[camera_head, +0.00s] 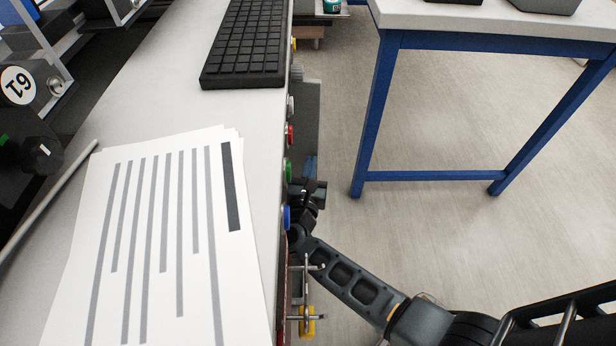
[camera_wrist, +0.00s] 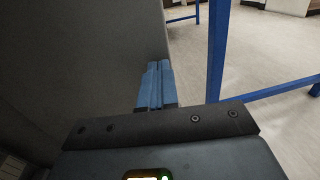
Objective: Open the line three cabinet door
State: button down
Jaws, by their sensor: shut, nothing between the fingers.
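A flat grey panel (camera_head: 306,125) stands out past the front edge of the white-topped counter (camera_head: 165,100) in the head view; it looks like a cabinet door standing ajar. In the wrist view a large plain grey panel surface (camera_wrist: 80,60) fills the left side. No line number is readable on it. My gripper (camera_head: 311,166) is low beside the counter front, at the near end of the panel. In the wrist view my gripper's blue fingers (camera_wrist: 156,84) are together and empty, close to the grey surface. I cannot tell whether they touch it. The cabinet front is mostly hidden under the counter top.
Coloured buttons, including a blue one (camera_head: 286,216) and a green one (camera_head: 288,170), line the counter edge. Metal handles (camera_head: 306,268) stick out nearer me. Papers (camera_head: 160,240) and a keyboard (camera_head: 245,45) lie on top. A blue-legged table (camera_head: 370,120) stands right; floor between is clear.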

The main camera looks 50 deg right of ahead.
jog(key=shift+w+d, duration=0.1)
jog(key=shift+d, duration=0.1)
jog(key=w+d+n+t+y+b, duration=0.1)
jog(key=w+d+b, duration=0.3)
jog(key=d, duration=0.3)
jog(key=shift+w+b, duration=0.35)
jog(key=shift+w, duration=0.3)
